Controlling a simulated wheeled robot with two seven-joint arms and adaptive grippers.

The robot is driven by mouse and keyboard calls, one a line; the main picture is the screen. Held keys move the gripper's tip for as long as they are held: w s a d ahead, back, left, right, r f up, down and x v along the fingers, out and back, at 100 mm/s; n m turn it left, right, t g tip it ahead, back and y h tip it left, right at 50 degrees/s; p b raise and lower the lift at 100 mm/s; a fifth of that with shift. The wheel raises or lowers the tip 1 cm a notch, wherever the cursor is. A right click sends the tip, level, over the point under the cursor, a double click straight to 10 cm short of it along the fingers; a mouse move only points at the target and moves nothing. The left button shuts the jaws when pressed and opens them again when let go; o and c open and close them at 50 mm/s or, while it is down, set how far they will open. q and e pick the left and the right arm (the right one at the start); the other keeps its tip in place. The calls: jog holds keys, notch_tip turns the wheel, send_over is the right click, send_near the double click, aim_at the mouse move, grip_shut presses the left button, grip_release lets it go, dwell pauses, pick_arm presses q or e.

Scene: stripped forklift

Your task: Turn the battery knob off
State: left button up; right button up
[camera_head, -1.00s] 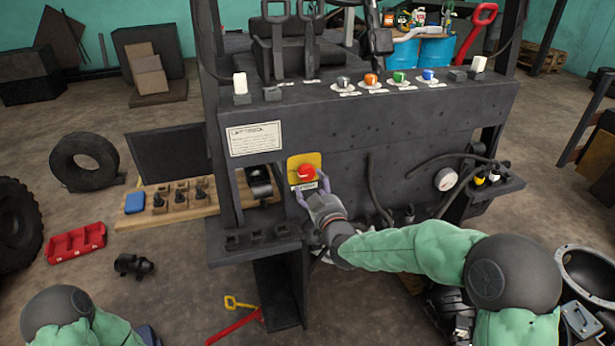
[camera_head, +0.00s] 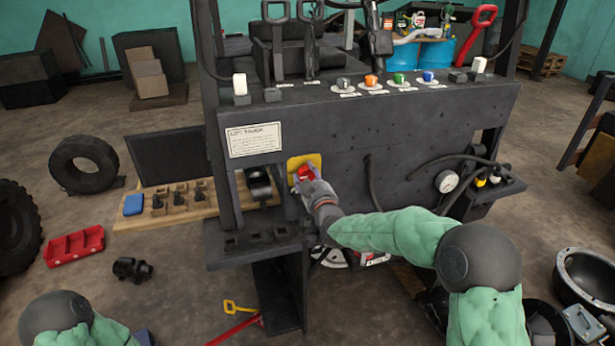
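The red battery knob (camera_head: 305,172) sits on a yellow plate (camera_head: 313,160) on the front of the dark forklift panel (camera_head: 400,135). My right gripper (camera_head: 305,181) is at the knob, its fingers around or against the knob's lower part. The hand hides part of the knob and the label below it. I cannot tell whether the fingers press on the knob. Of my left arm, only a rounded link and green sleeve show at the lower left; its gripper is out of view.
A row of coloured knobs (camera_head: 371,80) and levers lines the panel top. Black hoses (camera_head: 373,185) and a gauge (camera_head: 446,181) are on the right. A wooden board with parts (camera_head: 170,207) lies left.

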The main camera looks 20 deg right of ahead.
jog(key=shift+r, duration=0.1)
jog(key=shift+c, duration=1.2)
jog(key=n, duration=0.3)
jog(key=shift+n, duration=0.4)
jog(key=n, duration=0.4)
jog(key=shift+r+n, duration=0.1)
jog(key=shift+n, duration=0.2)
jog(key=n, duration=0.5)
jog(key=shift+p, duration=0.3)
jog(key=shift+a+n+p, duration=0.1)
jog(key=shift+n+p, duration=0.25)
jog(key=shift+n, duration=1.95)
jog(key=shift+f, duration=0.2)
